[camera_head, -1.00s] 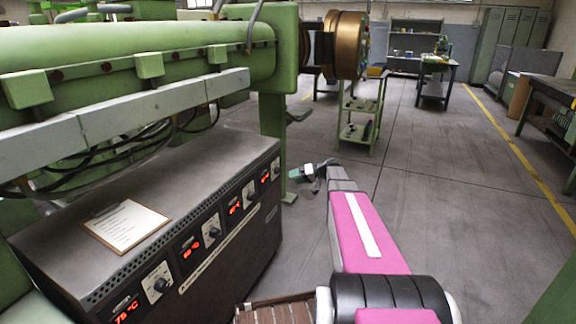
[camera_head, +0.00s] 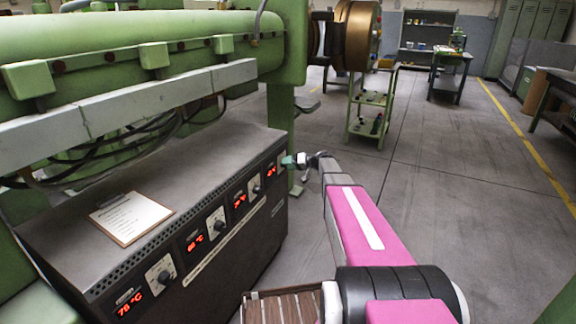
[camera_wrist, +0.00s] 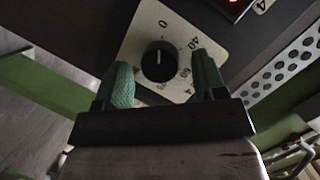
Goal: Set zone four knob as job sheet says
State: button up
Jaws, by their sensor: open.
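The zone four knob (camera_wrist: 159,62) is black and round with a white pointer line, on a pale dial plate (camera_wrist: 143,38). The line points up in the wrist view, roughly toward the 0. A label 4 shows beside the red display at the top edge. My gripper (camera_wrist: 163,82) is open, its green fingers on either side of the knob in the picture; contact cannot be told. In the head view my gripper (camera_head: 292,160) is at the far end of the control cabinet (camera_head: 225,165), partly hiding that knob. The job sheet (camera_head: 130,217) lies on the cabinet top, its writing unreadable.
Nearer zone knobs (camera_head: 160,274) and red displays (camera_head: 129,304) line the cabinet front. The green extruder barrel (camera_head: 120,52) runs above. A green trolley (camera_head: 369,115) stands beyond my arm. The floor to the right is clear.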

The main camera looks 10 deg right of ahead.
jog(key=shift+w+a+f, duration=0.1)
jog(key=shift+a, duration=0.15)
jog(key=c, duration=0.9)
jog(key=m+y, duration=0.1)
jog(key=m, duration=0.2)
jog(key=m+y, duration=0.1)
jog(key=m, duration=0.2)
jog(key=m+y, duration=0.1)
jog(key=m, duration=0.3)
jog(key=shift+w+d+f+g+y, duration=0.1)
jog(key=shift+f+g+y, duration=0.15)
jog(key=shift+g+y, duration=0.15)
